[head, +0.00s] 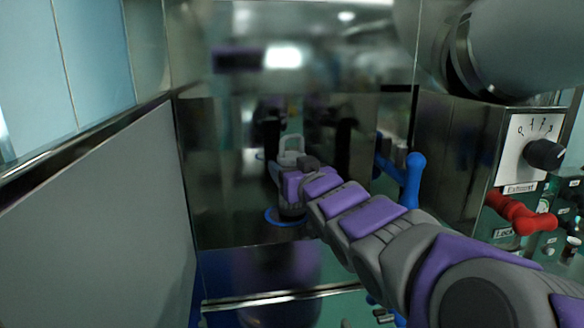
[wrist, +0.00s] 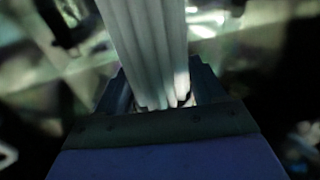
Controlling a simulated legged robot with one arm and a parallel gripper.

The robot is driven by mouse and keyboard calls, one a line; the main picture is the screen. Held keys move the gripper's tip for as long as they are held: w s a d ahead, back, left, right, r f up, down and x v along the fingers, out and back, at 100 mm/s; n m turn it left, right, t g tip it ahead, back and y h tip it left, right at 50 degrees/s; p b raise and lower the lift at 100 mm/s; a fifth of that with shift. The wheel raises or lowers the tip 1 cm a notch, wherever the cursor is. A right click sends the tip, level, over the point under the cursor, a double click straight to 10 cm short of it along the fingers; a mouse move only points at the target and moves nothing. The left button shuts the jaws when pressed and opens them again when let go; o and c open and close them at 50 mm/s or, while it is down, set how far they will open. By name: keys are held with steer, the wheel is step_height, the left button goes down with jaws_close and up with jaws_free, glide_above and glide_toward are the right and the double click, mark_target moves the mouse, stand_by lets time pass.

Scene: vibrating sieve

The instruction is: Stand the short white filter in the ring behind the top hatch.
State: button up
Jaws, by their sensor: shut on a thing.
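The short white filter (wrist: 150,45) fills the upper middle of the wrist view as a pale, ribbed body. My gripper (wrist: 158,88) is shut on its near end, with one dark finger on each side. The filter's far end runs out of that picture. In the head view my arm reaches from the lower right to the shiny front of the machine (head: 225,165), and my own wrist covers most of what is there. A pale grey shape shows just above my wrist; I cannot tell what it is. The ring and the top hatch cannot be made out with certainty.
A blue handle (head: 412,180) stands right of my arm. A red handle (head: 520,213) and a black dial (head: 545,154) are on the control box at the right. A grey panel (head: 90,210) closes off the left. A thin blue ring-like edge (head: 285,222) shows under my wrist.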

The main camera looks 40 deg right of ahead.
steer(key=shift+w+a+f, duration=0.15)
steer(key=shift+a, duration=1.1)
steer(key=shift+d+f, duration=0.1)
steer(key=o, duration=0.7)
steer(key=shift+d, duration=0.25)
steer(key=o, duration=0.4)
steer(key=shift+d+f, duration=0.15)
steer(key=shift+d, duration=0.6)
steer(key=shift+o, duration=0.2)
steer(key=shift+a+r, duration=0.3)
steer(key=shift+a, duration=0.4)
steer(key=shift+s+a, duration=0.2)
steer(key=shift+s, duration=0.15)
steer(key=b+v, duration=0.5)
steer(key=v, duration=0.6)
steer(key=shift+s+b, duration=0.25)
steer(key=shift+b, duration=0.15)
steer(key=shift+d, duration=0.45)
